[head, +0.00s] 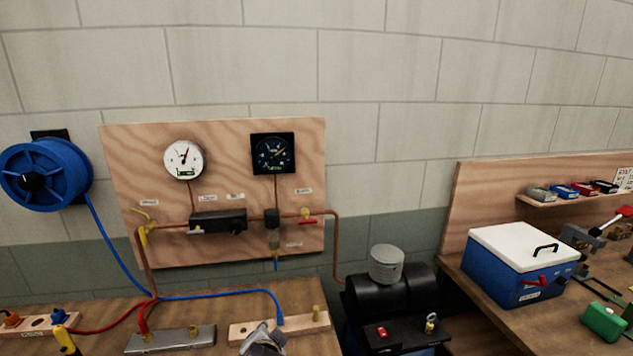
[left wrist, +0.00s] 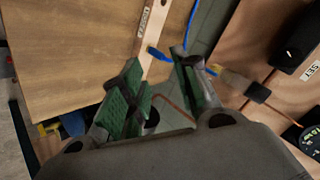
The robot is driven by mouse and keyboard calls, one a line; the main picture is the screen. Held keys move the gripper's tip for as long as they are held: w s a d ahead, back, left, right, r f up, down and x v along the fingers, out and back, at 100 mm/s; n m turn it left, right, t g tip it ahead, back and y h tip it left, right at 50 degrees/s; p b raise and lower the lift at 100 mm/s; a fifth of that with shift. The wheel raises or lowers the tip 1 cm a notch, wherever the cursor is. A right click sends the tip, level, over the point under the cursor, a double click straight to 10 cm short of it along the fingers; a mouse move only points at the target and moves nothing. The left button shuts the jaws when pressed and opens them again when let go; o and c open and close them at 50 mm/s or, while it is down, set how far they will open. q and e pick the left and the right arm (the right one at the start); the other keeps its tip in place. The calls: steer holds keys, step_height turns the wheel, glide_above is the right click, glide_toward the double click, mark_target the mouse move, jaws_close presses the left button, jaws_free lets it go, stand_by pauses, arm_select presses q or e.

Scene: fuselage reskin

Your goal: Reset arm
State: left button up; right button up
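My left gripper (head: 262,345) shows at the bottom edge of the head view, in front of the wooden block (head: 305,325) where the blue hose (head: 220,294) ends. In the left wrist view my left gripper (left wrist: 155,75) has its green-padded fingers apart, with nothing held between them. The blue hose end (left wrist: 155,52) shows beyond the fingers. The filter (left wrist: 234,84) with its blue tip is to the right of them. My right gripper is in neither view.
A wooden panel (head: 120,180) with two gauges and copper pipes is on the wall. A blue reel (head: 45,175) hangs at left. A black compressor (head: 395,290) stands between the benches. A blue box with a white lid (head: 515,265) is on the right bench.

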arm_select(q)
steer(key=s+a+f+n+g+h, duration=0.1)
steer(key=s+a+f+n+g, duration=0.2)
steer(key=s, duration=0.4)
steer(key=s+a+f+n+g, duration=0.1)
steer(key=s+a+f, duration=0.3)
steer(key=s+f, duration=0.15)
steer(key=s+a+f+n+g+h, duration=0.1)
steer(key=s+a+f+n+g, duration=0.15)
steer(key=s, duration=0.55)
step_height(320, 180, down, 38)
steer(key=s+a+f+b, duration=0.1)
steer(key=s+a+b, duration=0.1)
steer(key=b, duration=0.3)
steer(key=s+a+f+g+b, duration=0.1)
steer(key=s+a+f+b, duration=0.1)
steer(key=s+f, duration=0.8)
steer(key=s+a+f+g+b, duration=0.1)
steer(key=s+a+f+b, duration=0.2)
steer(key=s+f, duration=0.8)
step_height(320, 180, down, 4)
steer(key=shift+s+r+m, duration=0.2)
steer(key=shift+s+m, duration=0.05)
steer(key=shift+m, duration=0.1)
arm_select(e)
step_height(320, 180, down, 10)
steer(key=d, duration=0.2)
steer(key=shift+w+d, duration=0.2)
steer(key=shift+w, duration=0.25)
